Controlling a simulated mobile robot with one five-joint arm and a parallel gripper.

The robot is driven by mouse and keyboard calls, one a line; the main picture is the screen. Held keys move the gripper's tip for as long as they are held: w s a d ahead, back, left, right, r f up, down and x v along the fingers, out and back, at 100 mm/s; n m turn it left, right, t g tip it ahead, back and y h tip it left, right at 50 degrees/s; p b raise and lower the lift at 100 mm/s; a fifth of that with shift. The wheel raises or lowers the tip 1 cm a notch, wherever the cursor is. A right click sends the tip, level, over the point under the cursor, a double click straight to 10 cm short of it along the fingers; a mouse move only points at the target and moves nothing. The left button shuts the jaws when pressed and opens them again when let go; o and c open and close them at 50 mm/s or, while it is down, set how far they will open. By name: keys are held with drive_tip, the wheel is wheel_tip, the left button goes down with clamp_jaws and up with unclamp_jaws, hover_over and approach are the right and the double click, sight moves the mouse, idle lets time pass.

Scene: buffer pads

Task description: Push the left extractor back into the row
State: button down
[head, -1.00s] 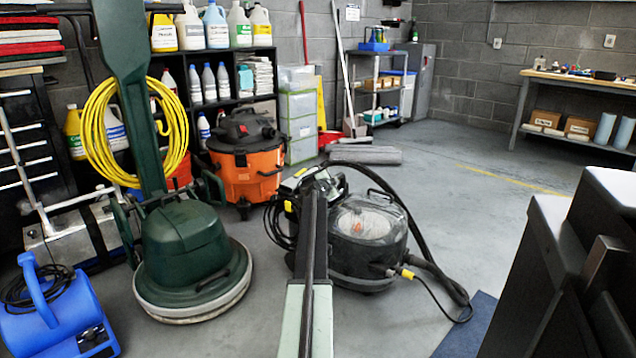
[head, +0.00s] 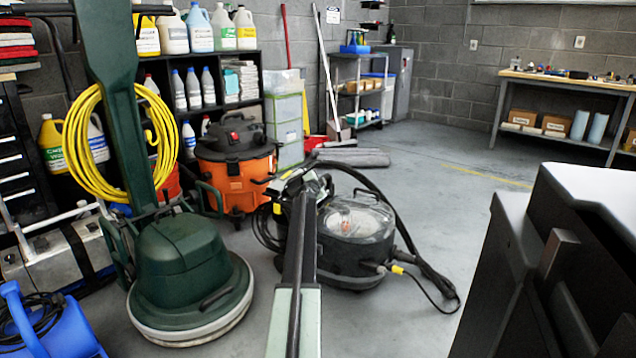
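A black extractor (head: 345,252) with a clear domed lid stands on the floor at the middle. A dark hose curves around its back and right side, and a cord with a yellow connector lies at its right. My arm reaches forward from the bottom middle, and its dark end covers the extractor's left part. My gripper (head: 304,188) is at the far end of the arm, against the extractor in the picture. Its fingers do not show clearly, and I cannot tell if it touches. I see no second extractor clearly.
A green floor machine (head: 187,265) with a yellow cord stands close at the left, beside a blue blower (head: 55,335). An orange vacuum (head: 237,180) is behind. A grey rolled mat (head: 350,157) lies further back. Open floor (head: 450,215) extends right of the extractor.

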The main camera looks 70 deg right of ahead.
drive_tip(key=c, duration=1.2)
unclamp_jaws()
drive_tip(key=p+v, duration=0.1)
drive_tip(key=v, duration=0.6)
drive_tip(key=shift+a+r+p, duration=0.2)
drive_tip(key=shift+a+p, duration=0.1)
drive_tip(key=shift+a, duration=0.05)
drive_tip(key=shift+c, duration=0.2)
